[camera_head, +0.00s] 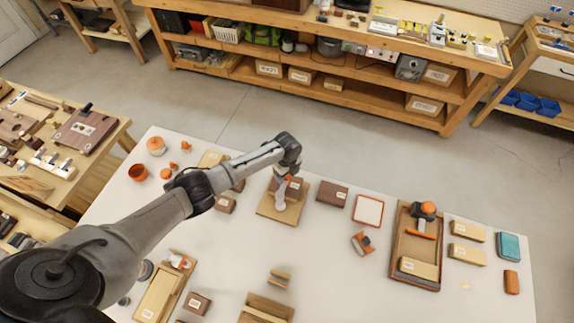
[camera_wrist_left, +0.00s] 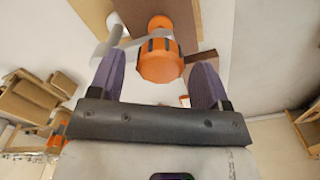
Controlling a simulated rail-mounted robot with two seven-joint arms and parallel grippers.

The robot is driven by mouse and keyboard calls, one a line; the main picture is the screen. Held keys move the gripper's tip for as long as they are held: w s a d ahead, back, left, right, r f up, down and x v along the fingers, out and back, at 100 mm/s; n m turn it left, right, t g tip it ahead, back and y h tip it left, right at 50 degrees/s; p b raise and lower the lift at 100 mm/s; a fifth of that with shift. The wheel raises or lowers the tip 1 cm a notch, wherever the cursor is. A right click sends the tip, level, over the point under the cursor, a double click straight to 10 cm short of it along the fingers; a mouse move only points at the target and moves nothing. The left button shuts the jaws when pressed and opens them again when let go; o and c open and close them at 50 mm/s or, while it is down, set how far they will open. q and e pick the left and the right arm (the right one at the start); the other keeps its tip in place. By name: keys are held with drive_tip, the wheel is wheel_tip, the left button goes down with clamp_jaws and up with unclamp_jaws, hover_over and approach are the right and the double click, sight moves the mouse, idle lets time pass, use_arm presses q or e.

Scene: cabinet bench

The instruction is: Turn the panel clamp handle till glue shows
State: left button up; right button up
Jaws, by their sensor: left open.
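In the left wrist view, the orange clamp handle (camera_wrist_left: 160,62) lies between and just beyond my left gripper's fingers (camera_wrist_left: 157,70). Space shows on both sides of the handle, so the fingers look open and apart from it. A grey clamp bar (camera_wrist_left: 105,45) and a brown panel (camera_wrist_left: 160,12) show beyond the handle. In the head view, my left gripper (camera_head: 283,187) points down over a tan board (camera_head: 268,212) with dark brown blocks (camera_head: 296,187). The arm and gripper hide most of the clamp there. I cannot see any glue line. My right gripper is not in view.
A brown tray (camera_head: 397,245) with an orange-handled tool stands to the right. A small orange clamp (camera_head: 362,243) and a framed white pad (camera_head: 368,210) lie nearer. Orange cups (camera_head: 137,172) stand at the left. The white table (camera_head: 335,275) is mostly bare at front centre.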

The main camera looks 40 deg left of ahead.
use_arm(q)
wheel_tip(320, 180, up, 14)
drive_tip(key=shift+f, duration=0.25)
idle(1.8)
